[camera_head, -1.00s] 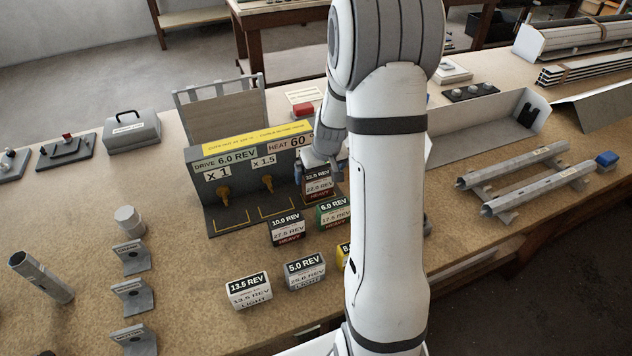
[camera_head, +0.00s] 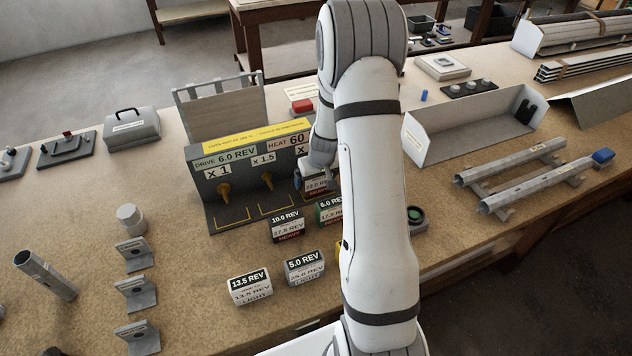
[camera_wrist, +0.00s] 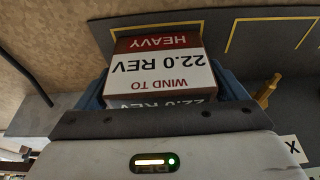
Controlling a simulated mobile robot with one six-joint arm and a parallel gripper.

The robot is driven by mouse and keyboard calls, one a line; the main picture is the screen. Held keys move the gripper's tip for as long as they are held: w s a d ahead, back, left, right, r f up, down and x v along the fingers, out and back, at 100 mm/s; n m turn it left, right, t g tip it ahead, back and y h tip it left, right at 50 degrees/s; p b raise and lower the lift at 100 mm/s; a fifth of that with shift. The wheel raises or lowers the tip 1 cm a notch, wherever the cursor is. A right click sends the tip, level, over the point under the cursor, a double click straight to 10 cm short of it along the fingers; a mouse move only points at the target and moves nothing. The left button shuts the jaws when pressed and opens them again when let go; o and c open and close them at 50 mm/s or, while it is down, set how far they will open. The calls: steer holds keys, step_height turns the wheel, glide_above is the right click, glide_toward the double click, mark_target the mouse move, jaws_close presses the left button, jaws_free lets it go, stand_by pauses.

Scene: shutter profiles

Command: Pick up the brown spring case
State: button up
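The brown spring case (camera_head: 319,184), marked 22.0 REV and HEAVY, stands by the right end of the drive and heat box (camera_head: 236,172), partly behind my arm. In the wrist view the case (camera_wrist: 160,62) shows its white and brown-red label upside down, between the blue fingers of my gripper (camera_wrist: 163,92). One finger is on each side, close against the case. Whether they press on it I cannot tell. In the head view my arm hides most of the gripper; a bit of blue finger shows left of the case.
A yellow case is mostly hidden by my arm. A white open tray (camera_head: 465,130) and metal rails (camera_head: 520,175) lie to the right.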

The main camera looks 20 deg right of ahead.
steer(key=c, duration=0.9)
steer(key=shift+r, duration=0.15)
